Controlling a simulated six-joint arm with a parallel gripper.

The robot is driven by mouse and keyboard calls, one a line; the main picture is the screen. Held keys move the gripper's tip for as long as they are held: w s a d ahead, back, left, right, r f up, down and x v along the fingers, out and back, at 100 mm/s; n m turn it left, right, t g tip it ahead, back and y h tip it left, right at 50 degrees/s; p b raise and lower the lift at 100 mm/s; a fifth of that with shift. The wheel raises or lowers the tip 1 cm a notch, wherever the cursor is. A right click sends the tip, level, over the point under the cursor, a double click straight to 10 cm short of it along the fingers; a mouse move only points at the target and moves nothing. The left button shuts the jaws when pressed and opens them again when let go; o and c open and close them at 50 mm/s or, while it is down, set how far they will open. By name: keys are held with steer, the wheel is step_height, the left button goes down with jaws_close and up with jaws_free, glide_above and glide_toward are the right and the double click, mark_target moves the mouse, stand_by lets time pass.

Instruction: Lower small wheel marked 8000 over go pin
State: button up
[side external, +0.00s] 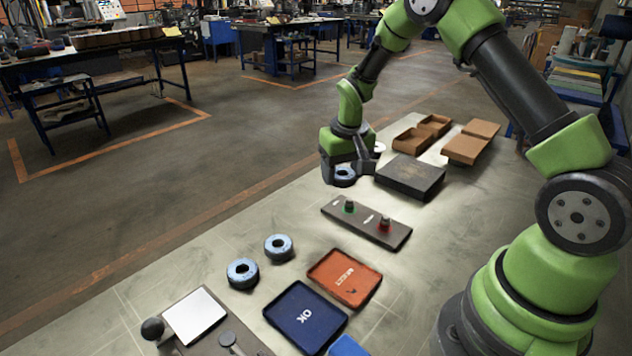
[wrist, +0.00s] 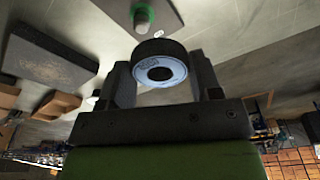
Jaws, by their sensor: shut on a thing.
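My gripper (side external: 347,178) is shut on a small wheel with a pale blue face and dark rim (side external: 344,172). In the wrist view the wheel (wrist: 160,72) sits between the two fingers (wrist: 163,84), its round hole facing the camera. The marking on its face is too small to read. The dark gauge plate (side external: 367,224) carries a green-based go pin (side external: 349,207) and a red-based pin (side external: 384,224). The held wheel is in the air, apart from the go pin, behind it in the side view. The green base (wrist: 143,12) also shows at the top of the wrist view.
Two more blue wheels (side external: 278,247) (side external: 242,273) lie on the bench. A red REJECT tray (side external: 372,292) and a blue OK tray (side external: 283,328) are in front. A dark slab (side external: 411,176) and brown boxes (side external: 465,149) stand behind. Bench left of the plate is clear.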

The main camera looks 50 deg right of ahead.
mark_target(350, 199)
steer(key=shift+s+d+f, duration=0.15)
steer(key=shift+s+d, duration=0.2)
steer(key=shift+d, duration=0.45)
steer(key=shift+s+d+f, duration=0.15)
steer(key=shift+d+f, duration=0.05)
steer(key=shift+f, duration=1.55)
steer(key=shift+f, duration=0.85)
steer(key=o, duration=1.3)
steer(key=shift+c, duration=0.2)
steer(key=shift+r, duration=3.75)
